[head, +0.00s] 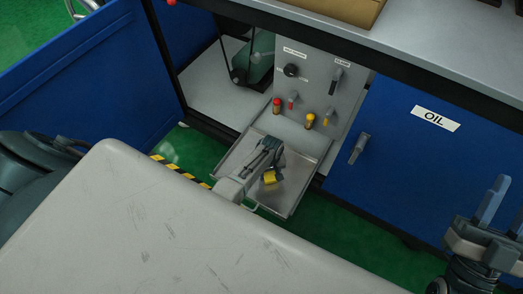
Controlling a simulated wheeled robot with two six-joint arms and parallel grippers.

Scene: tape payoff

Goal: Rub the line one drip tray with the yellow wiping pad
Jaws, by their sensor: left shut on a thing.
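The drip tray (297,183) is a shallow grey metal tray below the valve panel, sticking out in front of the cabinet. The yellow wiping pad (269,178) is in my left gripper (269,172), which is shut on it over the middle of the tray. The pad is low and close to the tray floor; I cannot tell whether it touches. The gripper and arm hide part of the tray. My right gripper (503,213) is open and empty at the right edge, away from the tray.
The grey panel (313,79) above the tray carries a black knob, a black lever and small red and yellow fittings. A blue door marked OIL (400,150) is to the right. An open blue door (95,85) stands left. A grey worktop (440,45) runs above.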

